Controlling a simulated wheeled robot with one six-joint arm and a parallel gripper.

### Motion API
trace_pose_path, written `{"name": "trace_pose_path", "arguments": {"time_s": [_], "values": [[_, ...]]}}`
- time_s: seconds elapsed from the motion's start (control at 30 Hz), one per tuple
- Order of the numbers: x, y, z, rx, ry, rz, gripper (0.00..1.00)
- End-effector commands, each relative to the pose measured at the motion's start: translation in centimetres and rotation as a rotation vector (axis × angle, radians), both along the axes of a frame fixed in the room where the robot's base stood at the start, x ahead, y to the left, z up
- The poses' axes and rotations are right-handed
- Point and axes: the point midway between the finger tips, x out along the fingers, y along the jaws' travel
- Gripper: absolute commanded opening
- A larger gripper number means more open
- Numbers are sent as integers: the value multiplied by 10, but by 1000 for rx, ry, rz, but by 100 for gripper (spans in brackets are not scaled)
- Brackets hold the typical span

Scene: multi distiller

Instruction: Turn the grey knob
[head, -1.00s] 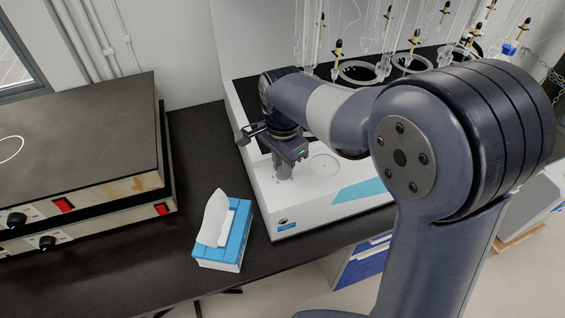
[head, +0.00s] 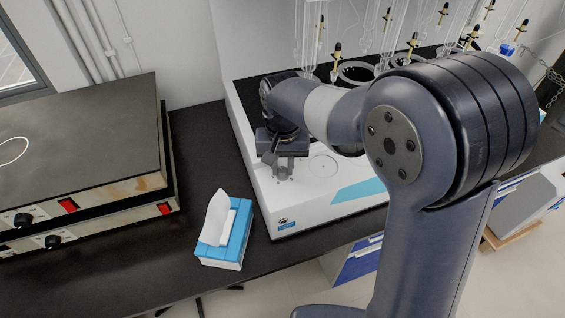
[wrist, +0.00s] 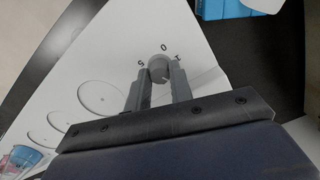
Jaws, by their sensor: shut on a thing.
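The grey knob (wrist: 160,67) shows in the wrist view on the white sloped panel (wrist: 110,60) of the distiller. The marks "S", "O" and "1" are printed around it. My gripper (wrist: 158,82) is shut on the knob, with one finger on each side of it. In the head view my gripper (head: 284,172) is at the left part of the distiller's white front panel (head: 312,205). The knob itself is hidden behind my gripper there.
A blue tissue box (head: 224,240) stands on the black bench (head: 150,270) left of the distiller. Stacked hot plates (head: 80,150) are at the far left. Glassware (head: 400,40) stands behind my arm. Round outlines (wrist: 98,97) mark the panel beside the knob.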

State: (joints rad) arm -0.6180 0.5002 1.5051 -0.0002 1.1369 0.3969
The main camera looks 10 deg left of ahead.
Motion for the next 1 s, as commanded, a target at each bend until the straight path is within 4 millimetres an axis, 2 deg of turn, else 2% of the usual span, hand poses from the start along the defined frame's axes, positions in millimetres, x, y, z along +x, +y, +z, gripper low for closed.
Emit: {"name": "trace_pose_path", "arguments": {"time_s": [1.0], "values": [[0,0,1,1,-2,965,0]]}}
